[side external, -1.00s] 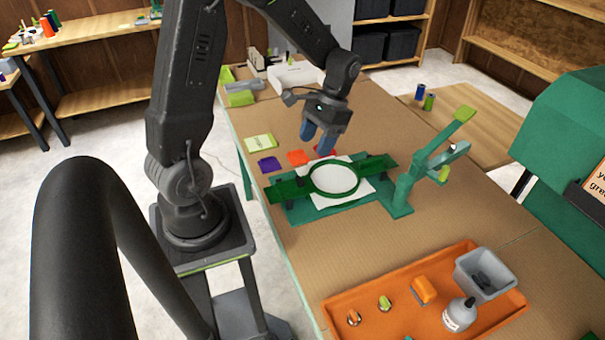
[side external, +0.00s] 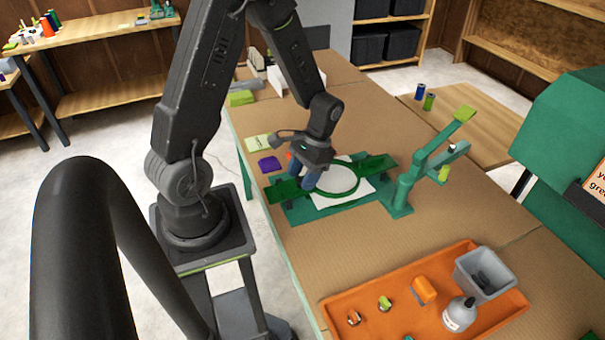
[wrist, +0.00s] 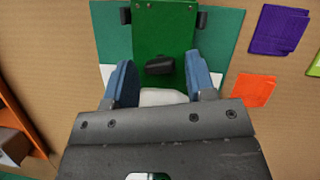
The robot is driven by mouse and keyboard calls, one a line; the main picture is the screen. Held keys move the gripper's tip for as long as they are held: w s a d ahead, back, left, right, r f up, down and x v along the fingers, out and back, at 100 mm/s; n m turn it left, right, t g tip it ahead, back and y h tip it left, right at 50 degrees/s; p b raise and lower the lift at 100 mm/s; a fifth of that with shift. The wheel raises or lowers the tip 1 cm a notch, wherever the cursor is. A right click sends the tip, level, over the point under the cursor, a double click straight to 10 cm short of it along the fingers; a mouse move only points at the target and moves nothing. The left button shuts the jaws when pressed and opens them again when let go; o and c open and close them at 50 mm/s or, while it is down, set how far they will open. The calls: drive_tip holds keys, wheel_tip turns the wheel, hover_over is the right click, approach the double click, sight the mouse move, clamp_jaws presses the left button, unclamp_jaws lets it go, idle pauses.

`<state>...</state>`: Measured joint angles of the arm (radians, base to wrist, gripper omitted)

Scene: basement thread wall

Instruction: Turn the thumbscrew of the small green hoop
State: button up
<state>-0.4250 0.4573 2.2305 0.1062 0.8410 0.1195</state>
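The green hoop (side external: 352,192) lies on a green base plate (side external: 297,213), with white cloth (side external: 341,179) inside and beneath it. A dark green strip runs out from each side of the hoop. My gripper (side external: 304,183) is low over the hoop's left side and hides part of it. In the wrist view my gripper (wrist: 161,82) is open, with one blue finger on each side of the green strip (wrist: 165,25). A small dark knob (wrist: 160,65), which looks like the thumbscrew, sits between the fingers. I see no finger touching it.
A green post stand (side external: 404,190) rises just right of the hoop. A purple square (wrist: 278,30) and an orange square (wrist: 254,91) lie near the plate. An orange tray (side external: 345,300) with a grey bin (side external: 485,272) and white bottle (side external: 459,315) stands at the front.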

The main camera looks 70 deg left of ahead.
drive_tip(key=c, duration=0.8)
drive_tip(key=n, duration=0.2)
drive_tip(key=n+h, duration=0.1)
drive_tip(key=n, duration=0.1)
drive_tip(key=shift+s+a+n+t+h, duration=0.1)
drive_tip(key=shift+a+n+t+h, duration=0.05)
drive_tip(key=shift+n+t+h, duration=0.2)
drive_tip(key=shift+a+n+t+h, duration=0.1)
drive_tip(key=shift+n+t+h, duration=0.25)
drive_tip(key=shift+n, duration=0.8)
drive_tip(key=shift+n+t+h, duration=0.2)
drive_tip(key=shift+n+t, duration=0.1)
drive_tip(key=shift+n, duration=0.8)
drive_tip(key=o, duration=1)
drive_tip(key=shift+c, duration=0.2)
